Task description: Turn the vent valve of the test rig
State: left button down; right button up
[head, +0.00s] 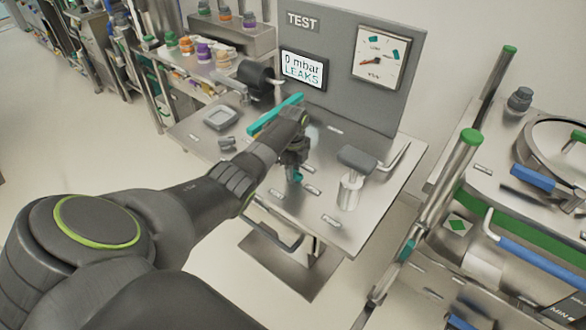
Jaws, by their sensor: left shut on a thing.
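The test rig stands on a steel table (370,205) with a grey upright panel (338,48) marked TEST. Its screen (303,70) reads "0 mbar LEAKS", and a square dial gauge (381,57) with a red needle hangs to the right. My left arm reaches over the table. My left gripper (295,168) points down, shut on what seems to be the small teal vent valve (297,177). The arm and gripper hide most of it, so how far it is turned cannot be told. My right gripper is not in view.
A long teal bar (274,115) lies behind my wrist. A grey-topped metal post (350,190) stands right of the gripper. A steel cart with a round vessel (560,150) is at the right. Shelves with coloured-cap jars (204,50) are at the back left.

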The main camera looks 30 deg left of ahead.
pick_arm(q)
jog(key=shift+w+r, duration=0.1)
jog(key=c, duration=1.2)
grip_release()
jog(key=shift+c, duration=0.2)
notch_tip(320, 180, up, 17)
jog(key=shift+r, duration=0.2)
